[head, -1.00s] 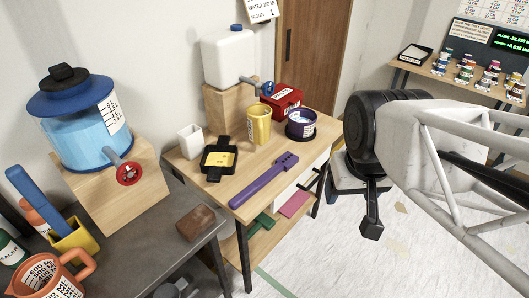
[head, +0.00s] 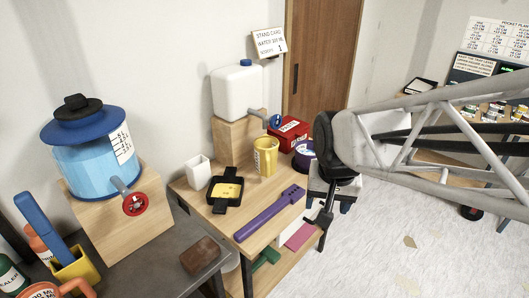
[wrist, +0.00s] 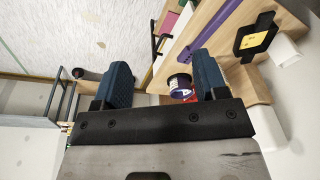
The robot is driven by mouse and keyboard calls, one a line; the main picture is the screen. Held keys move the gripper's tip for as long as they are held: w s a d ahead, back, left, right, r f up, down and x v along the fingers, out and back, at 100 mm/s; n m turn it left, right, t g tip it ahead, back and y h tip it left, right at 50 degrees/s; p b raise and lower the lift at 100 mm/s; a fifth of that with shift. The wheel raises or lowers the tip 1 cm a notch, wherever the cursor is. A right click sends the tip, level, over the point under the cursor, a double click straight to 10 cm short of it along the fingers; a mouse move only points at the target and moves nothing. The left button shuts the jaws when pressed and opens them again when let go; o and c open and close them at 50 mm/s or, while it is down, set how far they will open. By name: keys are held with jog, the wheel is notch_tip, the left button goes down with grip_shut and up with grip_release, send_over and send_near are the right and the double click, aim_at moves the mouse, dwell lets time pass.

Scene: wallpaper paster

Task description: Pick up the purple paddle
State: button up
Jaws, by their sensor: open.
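The purple paddle (head: 270,213) lies flat on the wooden table (head: 222,222), running diagonally near its front edge.
A black tray with yellow contents (head: 226,190), a yellow cup (head: 265,157), a white cup (head: 198,172), a purple tub (head: 303,155) and a red box (head: 288,133) stand behind the paddle. A water tank on a wooden block (head: 238,142) stands at the back.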

jog(key=w+a+f+m+g, duration=0.1)
jog(key=w+a+f+m, duration=0.1)
jog(key=w+a+f, duration=0.3)
jog(key=w+a+f+m, duration=0.15)
jog(key=w+f, duration=0.25)
jog(key=w, duration=0.4)
jog(key=m+g, duration=0.1)
jog(key=m, duration=0.2)
send_over(255, 221)
jog(key=f, duration=1.2)
jog(key=shift+s+d+f, duration=0.3)
jog(key=shift+d+f, duration=0.05)
jog(key=shift+d, duration=0.05)
jog(key=shift+w+a+f, duration=0.25)
jog(key=shift+a+f, duration=0.1)
jog(key=shift+f, duration=0.2)
jog(key=shift+f, duration=0.1)
jog(key=shift+f, duration=1.2)
jog(key=shift+f, duration=2.6)
jog(key=shift+c, duration=0.5)
